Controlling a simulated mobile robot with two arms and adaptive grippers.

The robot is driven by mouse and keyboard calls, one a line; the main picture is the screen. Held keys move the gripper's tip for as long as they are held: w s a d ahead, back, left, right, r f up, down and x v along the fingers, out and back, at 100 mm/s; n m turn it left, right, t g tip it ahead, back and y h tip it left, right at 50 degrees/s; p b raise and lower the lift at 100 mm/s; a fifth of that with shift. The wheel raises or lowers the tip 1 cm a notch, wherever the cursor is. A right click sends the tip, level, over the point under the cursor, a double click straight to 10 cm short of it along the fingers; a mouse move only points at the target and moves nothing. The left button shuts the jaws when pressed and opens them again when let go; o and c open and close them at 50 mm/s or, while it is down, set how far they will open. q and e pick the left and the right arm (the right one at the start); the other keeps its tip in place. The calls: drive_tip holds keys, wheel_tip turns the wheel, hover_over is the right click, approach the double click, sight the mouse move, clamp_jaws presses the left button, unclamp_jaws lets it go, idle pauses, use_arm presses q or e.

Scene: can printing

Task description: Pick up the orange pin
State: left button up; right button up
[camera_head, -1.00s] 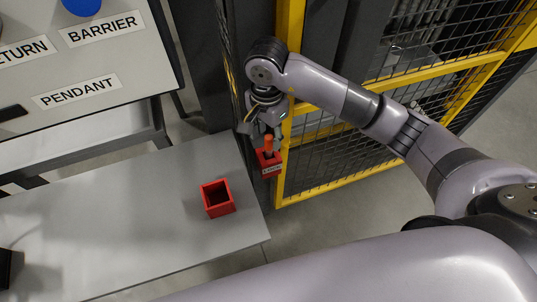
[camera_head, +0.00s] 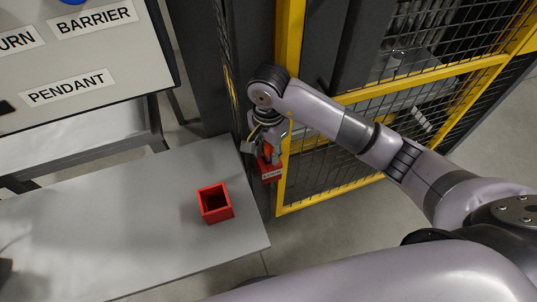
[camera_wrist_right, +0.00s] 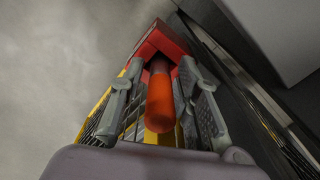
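The orange pin (camera_wrist_right: 160,100) stands in a red holder (camera_head: 270,171) by the yellow fence post, beyond the table's far right corner. In the head view the pin is mostly hidden by my right gripper (camera_head: 267,152). In the right wrist view the fingers of my right gripper (camera_wrist_right: 160,98) are on either side of the pin, with small gaps to it, so the gripper is open around it. The red holder (camera_wrist_right: 160,45) shows behind the pin there. My left gripper is not in view.
A red open box (camera_head: 230,205) stands on the grey table (camera_head: 130,215). A yellow mesh fence (camera_head: 283,190) stands right beside my right gripper and the holder. A control panel with labels (camera_head: 80,60) is at upper left.

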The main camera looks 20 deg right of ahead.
clamp_jaws()
drive_tip(key=shift+r, duration=0.1)
idle(0.5)
